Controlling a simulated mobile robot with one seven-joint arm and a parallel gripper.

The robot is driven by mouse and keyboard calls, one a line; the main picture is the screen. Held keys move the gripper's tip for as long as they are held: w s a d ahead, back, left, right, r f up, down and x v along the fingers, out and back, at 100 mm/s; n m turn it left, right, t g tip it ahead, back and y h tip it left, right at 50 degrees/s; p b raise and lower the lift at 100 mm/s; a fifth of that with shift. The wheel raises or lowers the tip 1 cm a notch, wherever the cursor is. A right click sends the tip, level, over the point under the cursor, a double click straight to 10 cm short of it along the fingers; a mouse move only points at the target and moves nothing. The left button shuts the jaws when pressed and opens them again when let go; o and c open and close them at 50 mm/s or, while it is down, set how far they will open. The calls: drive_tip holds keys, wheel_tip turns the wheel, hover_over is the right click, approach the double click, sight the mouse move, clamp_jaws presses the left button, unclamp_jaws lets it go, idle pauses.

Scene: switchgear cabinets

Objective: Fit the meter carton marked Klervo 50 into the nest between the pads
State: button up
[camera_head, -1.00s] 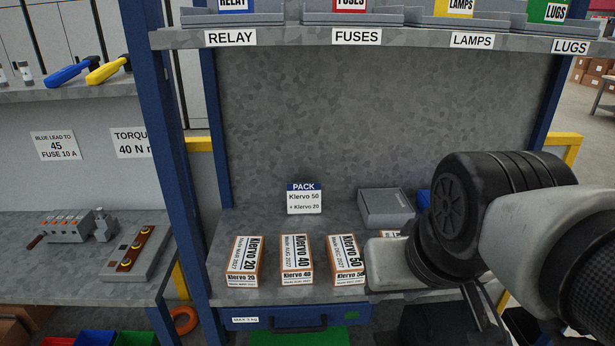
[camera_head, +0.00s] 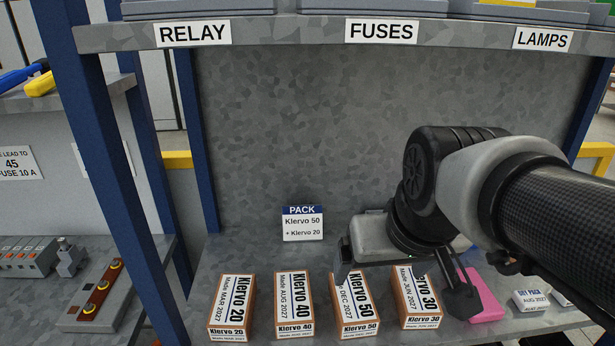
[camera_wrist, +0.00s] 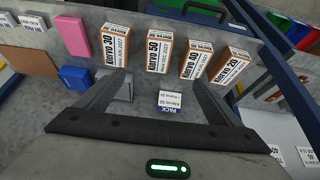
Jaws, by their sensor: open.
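The Klervo 50 carton (camera_head: 354,303) stands on the shelf between the Klervo 40 carton (camera_head: 294,303) and the Klervo 30 carton (camera_head: 417,300). Its top is partly hidden by my gripper in the head view. It also shows in the wrist view (camera_wrist: 158,50), beyond and between my fingertips. My gripper (camera_head: 405,282) is open and empty, above and behind the cartons. In the wrist view my gripper (camera_wrist: 157,76) has its fingers spread wide. I cannot make out the nest or its pads in these views.
The Klervo 20 carton (camera_head: 232,306) ends the row on the left. A PACK card (camera_head: 303,223) reading Klervo 50 + Klervo 20 stands behind. A pink block (camera_head: 484,295) lies right of the cartons. Blue posts (camera_head: 120,190) and the upper shelf edge (camera_head: 290,33) frame the bay.

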drive_tip(key=w+f+b, duration=0.2)
drive_tip(key=w+f, duration=0.3)
drive_tip(key=w, duration=0.1)
drive_tip(key=g+b, duration=0.1)
drive_tip(key=b, duration=0.3)
hover_over(353, 295)
drive_tip(key=s, duration=0.2)
wheel_tip(353, 295, down, 14)
drive_tip(key=shift+d+r, duration=0.1)
drive_tip(key=shift+r, duration=0.15)
drive_tip(key=shift+b+x, duration=0.7)
drive_tip(key=shift+x, duration=2.25)
drive_tip(key=shift+r, duration=0.1)
drive_tip(key=c, duration=1.5)
